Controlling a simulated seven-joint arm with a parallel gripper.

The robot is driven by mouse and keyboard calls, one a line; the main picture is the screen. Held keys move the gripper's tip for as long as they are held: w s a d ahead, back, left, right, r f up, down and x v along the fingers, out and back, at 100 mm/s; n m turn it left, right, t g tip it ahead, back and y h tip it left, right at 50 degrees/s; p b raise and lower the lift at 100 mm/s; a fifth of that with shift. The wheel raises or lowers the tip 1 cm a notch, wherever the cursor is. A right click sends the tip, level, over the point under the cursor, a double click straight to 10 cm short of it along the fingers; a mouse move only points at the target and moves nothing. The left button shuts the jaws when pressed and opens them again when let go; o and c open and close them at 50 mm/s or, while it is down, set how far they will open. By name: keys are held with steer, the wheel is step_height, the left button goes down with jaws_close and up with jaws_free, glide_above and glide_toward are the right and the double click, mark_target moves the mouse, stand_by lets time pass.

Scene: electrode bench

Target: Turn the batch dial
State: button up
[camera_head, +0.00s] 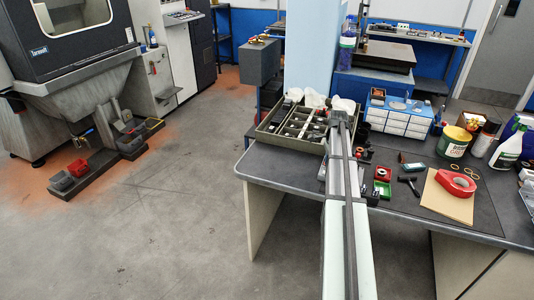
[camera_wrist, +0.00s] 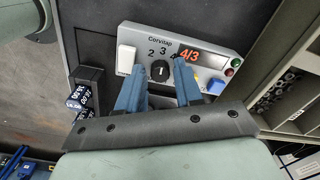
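The batch dial (camera_wrist: 159,71) is a round black knob with a white mark, on the face of a grey panel (camera_wrist: 215,62) lettered "Corvitap". I cannot tell how far the fingertips are above the panel. In the head view my gripper (camera_head: 339,117) is over the bench and my arm hides the dial.
The panel also has a white switch (camera_wrist: 126,60), a blue button (camera_wrist: 216,86) and small red and green lights. A black holder (camera_wrist: 86,92) stands left of it; a compartment tray (camera_wrist: 292,85) is at the right. In the head view a red tape dispenser (camera_head: 456,184) lies farther right.

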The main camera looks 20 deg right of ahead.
steer(key=n, duration=0.3)
steer(key=shift+n, duration=0.4)
steer(key=n, duration=0.3)
step_height(320, 180, up, 14)
steer(key=w+a+f+n, duration=0.1)
steer(key=w+a+f, duration=0.2)
steer(key=a, duration=0.6)
steer(key=w+a+f+n+t, duration=0.1)
steer(key=w+a+f, duration=0.2)
steer(key=w+a, duration=0.3)
steer(key=w+a+f+n, duration=0.1)
steer(key=w+a+f, duration=0.2)
steer(key=a, duration=1)
steer(key=shift+w+a+f+t, duration=0.3)
steer(key=shift+w+a+f, duration=0.1)
steer(key=shift+w, duration=0.8)
